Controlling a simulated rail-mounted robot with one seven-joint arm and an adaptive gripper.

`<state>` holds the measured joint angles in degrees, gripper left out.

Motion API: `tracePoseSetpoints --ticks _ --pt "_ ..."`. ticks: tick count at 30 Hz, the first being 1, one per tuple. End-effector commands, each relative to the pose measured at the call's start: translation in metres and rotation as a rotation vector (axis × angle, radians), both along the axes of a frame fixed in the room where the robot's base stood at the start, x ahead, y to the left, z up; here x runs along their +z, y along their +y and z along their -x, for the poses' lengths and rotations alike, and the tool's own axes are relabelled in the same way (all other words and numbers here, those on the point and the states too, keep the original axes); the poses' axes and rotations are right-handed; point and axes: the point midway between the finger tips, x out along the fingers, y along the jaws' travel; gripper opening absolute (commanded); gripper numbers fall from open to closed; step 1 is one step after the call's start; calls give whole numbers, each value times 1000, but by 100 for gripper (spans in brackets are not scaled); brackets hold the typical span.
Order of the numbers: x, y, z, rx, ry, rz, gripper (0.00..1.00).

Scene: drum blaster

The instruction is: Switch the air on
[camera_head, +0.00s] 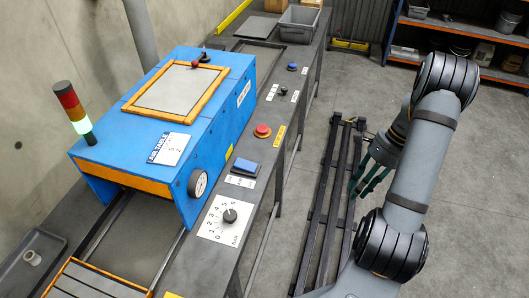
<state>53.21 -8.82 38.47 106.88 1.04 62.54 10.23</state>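A blue machine (212,112) with a grey top panel stands on a long dark bench. Controls line the bench's right side: a dial with a black knob and numbers (229,216), a blue rocker switch (245,166), a red mushroom button (262,131), a small black switch (283,90) and a blue button (292,67). I cannot read which control is marked for air. A round gauge (198,183) sits on the machine's near side. My gripper (361,190) hangs right of the bench, apart from all controls. Its teal fingers look spread and empty, partly hidden by my arm.
A dark slatted rack (327,205) lies low between the bench and my arm. A signal tower (75,112) with its lowest segment lit stands on the machine. A grey bin (299,24) is at the bench's far end. Shelves (470,30) stand at the back right.

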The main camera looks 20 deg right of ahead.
Motion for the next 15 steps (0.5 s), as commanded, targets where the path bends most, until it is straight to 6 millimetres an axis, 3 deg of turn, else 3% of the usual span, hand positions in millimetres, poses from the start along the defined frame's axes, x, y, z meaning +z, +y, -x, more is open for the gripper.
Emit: tracePoseSetpoints --ticks 1,6,12,15 --pt "17 30 -24 84 -3 3 23" --pt "48 128 -89 341 -38 28 13" --pt "84 237 -145 618 -120 81 2" --pt "100 277 -169 724 -181 118 0"
